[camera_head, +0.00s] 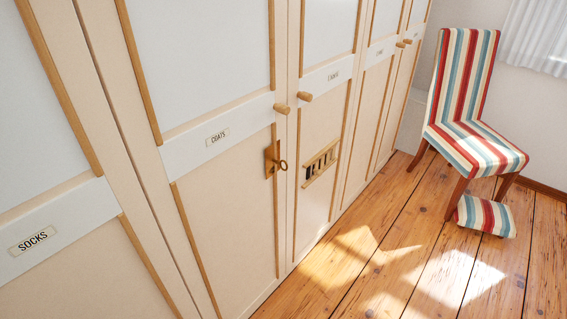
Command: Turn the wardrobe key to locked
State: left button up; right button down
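A brass key (282,165) sits in a brass lock plate (270,160) on the wardrobe (225,190) door labelled COATS. The key's round bow sticks out to the right of the plate. I cannot tell from this angle whether the lock is turned. The door looks shut, with a wooden knob (282,108) above the lock. Neither gripper is in view.
A second knob (305,97) and a slotted wooden fitting (321,162) are on the neighbouring door. A striped chair (465,95) and a striped footstool (485,215) stand at right. The plank floor (400,265) before the wardrobe is clear.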

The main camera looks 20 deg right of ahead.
aim_at(278, 162)
jog(key=u, duration=0.25)
jog(key=i+l+u, duration=0.1)
jog(key=l+u, duration=0.85)
jog(key=i+j, duration=0.05)
jog(key=j, duration=0.05)
